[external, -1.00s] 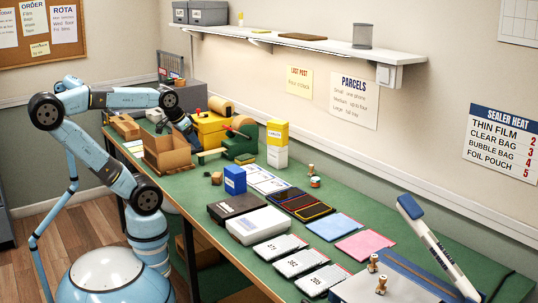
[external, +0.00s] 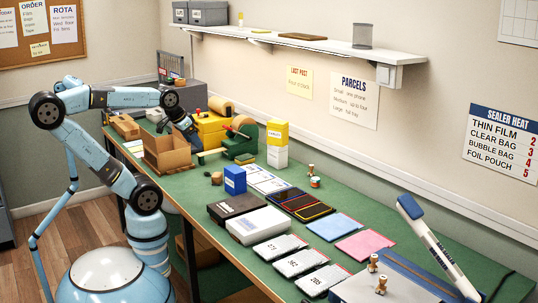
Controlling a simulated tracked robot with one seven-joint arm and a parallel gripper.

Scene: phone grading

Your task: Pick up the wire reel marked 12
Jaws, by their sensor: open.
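I cannot make out a reel marked 12; any number on the small round items is too small to read. A small red, white and green round item (external: 315,182) stands on the green bench behind the black trays. A small tan cylinder (external: 217,178) stands left of the blue box. My gripper (external: 194,141) points down at the far part of the bench, between the open cardboard box and the yellow machine. It is open; its fingertips are small and partly hard to see, and I see nothing held.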

